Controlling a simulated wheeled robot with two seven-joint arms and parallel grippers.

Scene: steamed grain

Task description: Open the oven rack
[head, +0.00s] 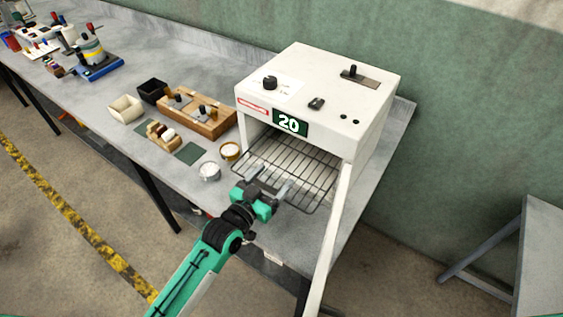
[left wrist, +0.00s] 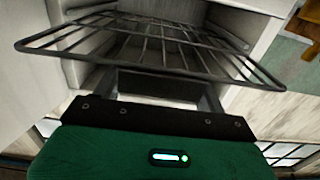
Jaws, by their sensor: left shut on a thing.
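The white oven (head: 318,85) stands at the right end of the bench with its front open. Its door (head: 330,240) is swung out at the right side. The dark wire oven rack (head: 308,172) sticks well out of the opening, roughly level. My left gripper (head: 267,180) is at the rack's front edge and is shut on it. In the left wrist view the rack (left wrist: 165,45) spans the top, with the gripper's fingers (left wrist: 163,78) reaching up to its front bar. The exact contact is partly hidden. My right gripper is not in view.
Two small round containers, one grey-white (head: 209,171) and one golden (head: 230,151), stand close left of the rack. A wooden tray (head: 205,128), a black box (head: 152,91) and a cream box (head: 126,109) lie farther left. Floor in front is clear.

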